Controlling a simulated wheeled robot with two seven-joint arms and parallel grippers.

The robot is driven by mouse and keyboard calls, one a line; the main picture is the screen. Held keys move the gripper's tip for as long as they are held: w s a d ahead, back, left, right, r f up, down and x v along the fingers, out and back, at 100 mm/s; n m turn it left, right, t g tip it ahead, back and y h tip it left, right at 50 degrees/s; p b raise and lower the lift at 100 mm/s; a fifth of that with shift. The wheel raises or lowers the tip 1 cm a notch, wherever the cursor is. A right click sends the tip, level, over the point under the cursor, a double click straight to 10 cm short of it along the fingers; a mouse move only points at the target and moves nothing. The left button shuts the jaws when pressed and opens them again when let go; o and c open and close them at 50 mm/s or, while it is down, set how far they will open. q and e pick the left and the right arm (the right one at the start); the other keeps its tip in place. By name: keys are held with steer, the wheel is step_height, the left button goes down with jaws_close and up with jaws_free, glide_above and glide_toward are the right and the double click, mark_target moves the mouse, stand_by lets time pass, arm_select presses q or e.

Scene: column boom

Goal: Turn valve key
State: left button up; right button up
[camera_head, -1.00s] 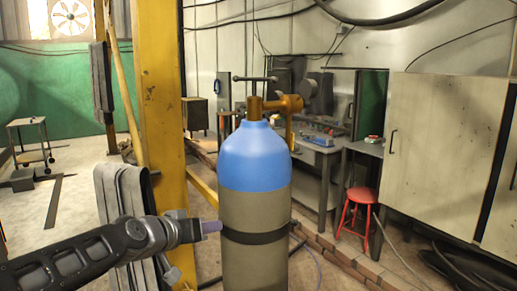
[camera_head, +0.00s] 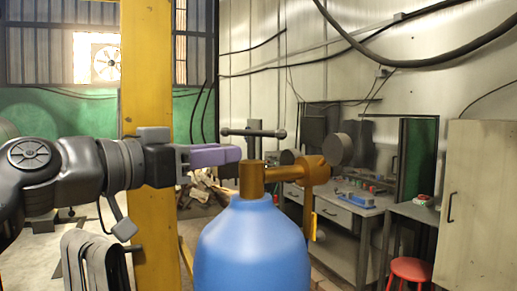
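A gas cylinder (camera_head: 253,245) with a blue top stands upright in the lower middle of the head view. A brass-orange valve (camera_head: 252,180) sits on its neck, with a side arm reaching right. The valve key (camera_head: 252,132), a dark T-bar with knobbed ends, stands upright above the valve. My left gripper (camera_head: 234,154) comes in from the left at about the height of the key's stem, its purple fingers pointing right. The tips are close to the stem; contact and the gap between the fingers cannot be made out. My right gripper is not in view.
A yellow column (camera_head: 147,80) stands behind my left arm. A grey workbench (camera_head: 335,210) runs along the back right, with a red stool (camera_head: 408,270) and a pale cabinet (camera_head: 485,215) further right. Cables hang on the wall. Space above the cylinder looks clear.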

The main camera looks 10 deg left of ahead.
mark_target(251, 159)
arm_select(q)
steer(key=p+x, duration=0.2)
steer(key=x, duration=0.5)
steer(key=shift+p, duration=0.35)
steer(key=shift+w+d+f, duration=0.1)
steer(key=shift+w+d, duration=0.1)
steer(key=shift+w, duration=0.2)
jaws_close()
